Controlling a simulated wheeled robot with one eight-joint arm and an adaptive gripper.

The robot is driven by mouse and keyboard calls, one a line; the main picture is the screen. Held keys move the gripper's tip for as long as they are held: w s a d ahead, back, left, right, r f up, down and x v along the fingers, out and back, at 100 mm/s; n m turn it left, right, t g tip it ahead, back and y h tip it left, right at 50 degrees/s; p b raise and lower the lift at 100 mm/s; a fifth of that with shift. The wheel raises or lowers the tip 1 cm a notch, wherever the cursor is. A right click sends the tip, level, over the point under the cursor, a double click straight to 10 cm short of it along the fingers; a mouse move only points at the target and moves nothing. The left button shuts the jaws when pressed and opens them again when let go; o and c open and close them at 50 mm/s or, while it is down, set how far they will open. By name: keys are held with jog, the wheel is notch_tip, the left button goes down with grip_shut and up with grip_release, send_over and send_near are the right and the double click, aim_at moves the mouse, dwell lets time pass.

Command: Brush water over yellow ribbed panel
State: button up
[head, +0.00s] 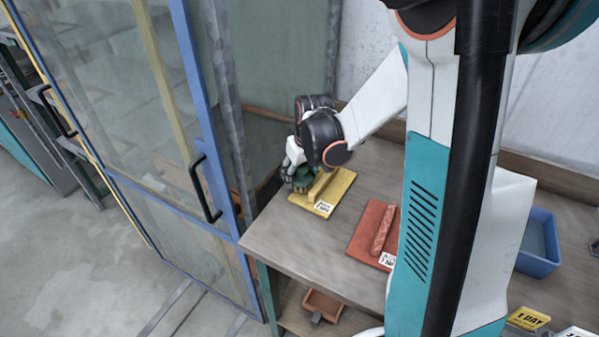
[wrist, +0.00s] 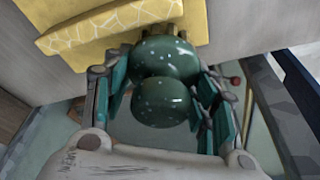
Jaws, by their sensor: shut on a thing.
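The yellow ribbed panel (head: 340,187) lies on the wooden bench with a raised rib and a "1 DAY" type label at its front corner. In the wrist view the panel (wrist: 75,42) shows at the top, with a pale crackle pattern on its face. My gripper (head: 297,177) is over the panel's left side. It is shut on a dark green, white-speckled round-handled brush (wrist: 160,95), with fingers on both sides of the handle. The bristles are mostly hidden, so I cannot tell whether they touch the panel.
A red ribbed panel (head: 367,229) lies on the bench (head: 290,238) to the right, partly behind my arm. A blue tray (head: 540,262) stands further right. A glass door with a blue frame (head: 197,110) is close on the left. A small brown tray (head: 323,305) sits below.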

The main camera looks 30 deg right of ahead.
jog(key=shift+f+b, duration=0.8)
jog(key=shift+f, duration=0.2)
dwell(0.4)
jog(key=shift+w+d+r, duration=0.1)
jog(key=shift+w+d, duration=0.35)
jog(key=shift+d, duration=0.35)
jog(key=shift+w+d, duration=0.45)
jog(key=shift+d, duration=0.3)
jog(key=shift+w+d+b, duration=0.15)
jog(key=shift+w+d, duration=0.4)
jog(key=shift+d, duration=0.4)
jog(key=shift+w+d+b, duration=0.15)
jog(key=shift+w+d, duration=0.35)
jog(key=shift+d, duration=0.4)
jog(key=shift+w+d+b, duration=0.15)
jog(key=shift+w+d, duration=0.4)
jog(key=shift+d, duration=0.4)
jog(key=shift+s+a, duration=0.45)
jog(key=shift+a, duration=0.3)
jog(key=shift+s+a, duration=0.4)
jog(key=shift+a, duration=0.35)
jog(key=shift+s+a+f, duration=0.1)
jog(key=shift+s+a, duration=0.5)
jog(key=shift+a, duration=0.35)
jog(key=shift+s+a+f, duration=0.1)
jog(key=shift+s+a, duration=0.45)
jog(key=shift+a, duration=0.4)
jog(key=shift+s+a, duration=0.6)
jog(key=shift+a, duration=0.35)
jog(key=shift+r, duration=0.1)
